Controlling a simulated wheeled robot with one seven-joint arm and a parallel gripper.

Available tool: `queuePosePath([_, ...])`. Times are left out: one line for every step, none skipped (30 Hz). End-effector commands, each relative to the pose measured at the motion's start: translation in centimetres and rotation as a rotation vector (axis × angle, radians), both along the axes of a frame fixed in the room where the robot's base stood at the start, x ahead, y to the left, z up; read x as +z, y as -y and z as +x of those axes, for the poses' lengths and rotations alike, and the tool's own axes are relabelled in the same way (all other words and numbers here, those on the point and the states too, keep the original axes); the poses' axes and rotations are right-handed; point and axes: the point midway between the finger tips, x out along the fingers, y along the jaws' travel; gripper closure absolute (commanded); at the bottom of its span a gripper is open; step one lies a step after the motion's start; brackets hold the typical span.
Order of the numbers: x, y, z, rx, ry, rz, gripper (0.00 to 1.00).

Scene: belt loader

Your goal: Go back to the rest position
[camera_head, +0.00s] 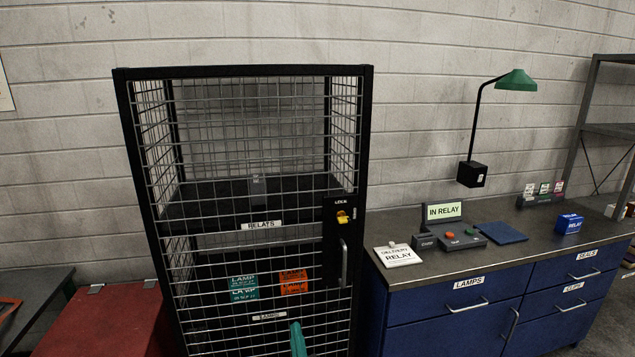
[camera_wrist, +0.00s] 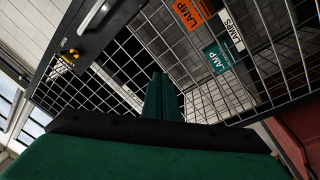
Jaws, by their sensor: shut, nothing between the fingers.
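My gripper (camera_wrist: 161,85) shows in the wrist view as green fingers closed together, with nothing between them. It points at the wire mesh of the black cage cabinet (camera_head: 369,150). A green tip of it also shows at the bottom of the head view (camera_head: 297,338), in front of the mesh. I cannot tell the exact gap between the fingers and the mesh. The cabinet door is closed, with a yellow lock knob (camera_head: 342,216) above an upright handle (camera_head: 344,262).
Teal and orange lamp boxes (camera_head: 293,282) sit inside the cage. To the right is a blue drawer counter (camera_head: 440,318) bearing a button panel (camera_head: 462,236), a delivery card (camera_head: 398,256), a blue relay box (camera_head: 568,223) and a green lamp (camera_head: 516,80). A red cabinet (camera_head: 105,322) stands left.

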Motion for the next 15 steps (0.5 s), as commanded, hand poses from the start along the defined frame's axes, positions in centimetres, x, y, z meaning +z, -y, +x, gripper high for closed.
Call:
queuePosePath([-0.7, -1.3, -1.7, 0.003, -0.009, 0.055, 1.00])
queuePosePath([-1.0, -1.8, -2.5, 0.003, -0.013, 0.086, 1.00])
queuePosePath([-1.4, -2.5, -3.7, 0.003, -0.020, 0.125, 1.00])
queuePosePath([-1.7, -2.9, -4.6, 0.002, -0.025, 0.154, 1.00])
queuePosePath([-2.0, -3.4, -5.6, 0.001, -0.030, 0.183, 1.00])
queuePosePath([-2.4, -3.8, -6.8, -0.001, -0.037, 0.221, 1.00])
queuePosePath([-2.7, -4.2, -7.8, -0.003, -0.043, 0.248, 1.00])
queuePosePath([-3.0, -4.4, -8.8, -0.006, -0.049, 0.275, 1.00])
queuePosePath([-3.4, -4.8, -10.1, -0.009, -0.056, 0.310, 1.00])
queuePosePath([-3.7, -5.0, -11.1, -0.013, -0.063, 0.334, 1.00])
queuePosePath([-4.0, -5.2, -12.1, -0.017, -0.069, 0.359, 1.00])
queuePosePath([-4.4, -5.4, -13.5, -0.022, -0.077, 0.391, 1.00])
queuePosePath([-4.8, -5.5, -14.5, -0.027, -0.085, 0.413, 1.00])
queuePosePath([-5.0, -5.6, -15.6, -0.032, -0.092, 0.435, 1.00])
queuePosePath([-5.5, -5.7, -17.0, -0.038, -0.103, 0.463, 1.00])
